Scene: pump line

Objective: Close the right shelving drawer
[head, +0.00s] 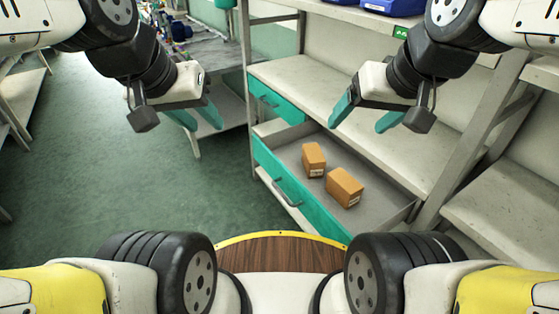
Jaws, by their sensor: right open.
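The shelving unit (340,88) stands ahead and to the right. Its lower drawer (298,192) has a teal front with a grey handle and is pulled out. Two brown boxes (345,187) (313,160) lie inside it. A smaller teal drawer (276,102) above it looks shut. My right gripper (362,122) has teal fingers, is open and empty, and appears in front of the shelf, above and beyond the open drawer in the picture. My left gripper (203,118) is over the floor to the left of the shelving, its teal fingers apart and empty.
Blue bins (393,6) sit on the upper shelf. A grey workbench (210,60) with equipment stands behind, left of the shelving. Another shelf (505,210) stands at the right. The green floor (110,170) at the left is clear.

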